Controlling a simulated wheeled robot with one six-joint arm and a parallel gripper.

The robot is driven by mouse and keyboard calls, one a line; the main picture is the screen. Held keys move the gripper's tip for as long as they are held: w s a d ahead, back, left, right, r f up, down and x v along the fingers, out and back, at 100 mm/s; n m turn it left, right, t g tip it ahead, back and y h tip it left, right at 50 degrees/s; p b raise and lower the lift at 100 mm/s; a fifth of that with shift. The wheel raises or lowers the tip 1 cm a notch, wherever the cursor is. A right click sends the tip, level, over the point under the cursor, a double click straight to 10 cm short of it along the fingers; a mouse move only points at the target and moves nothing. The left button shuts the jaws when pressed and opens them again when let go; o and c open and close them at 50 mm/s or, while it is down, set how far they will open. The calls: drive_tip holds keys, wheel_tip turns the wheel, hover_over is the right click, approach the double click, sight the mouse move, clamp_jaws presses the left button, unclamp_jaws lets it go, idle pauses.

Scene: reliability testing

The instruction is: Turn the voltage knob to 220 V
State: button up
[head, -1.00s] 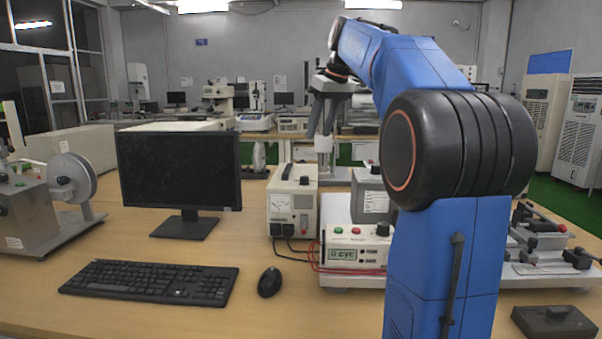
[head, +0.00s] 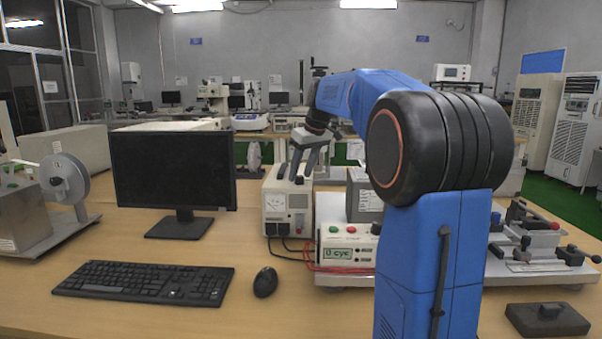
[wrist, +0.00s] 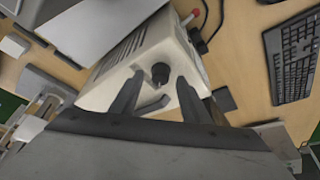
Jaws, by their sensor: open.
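The cream voltage box (head: 273,207) stands on the table right of the monitor, with a meter on its front. Its black round knob (wrist: 160,73) sits on the top face and shows in the wrist view between and beyond my fingertips; I cannot read its setting. My gripper (head: 302,168) is over the top of the box in the head view, pointing down, its fingers apart. In the wrist view my gripper (wrist: 159,77) has one finger to each side of the knob in the picture. I cannot tell whether either finger touches it.
A small control unit (head: 346,247) with red wires stands right of the box, in front of a grey box (head: 364,198). The monitor (head: 174,170), keyboard (head: 145,282) and mouse (head: 265,282) are to the left. A clamp fixture (head: 540,246) stands at the right.

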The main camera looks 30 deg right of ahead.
drive_tip(key=shift+w+f, duration=0.1)
drive_tip(key=shift+f, duration=0.2)
drive_tip(key=c, duration=1)
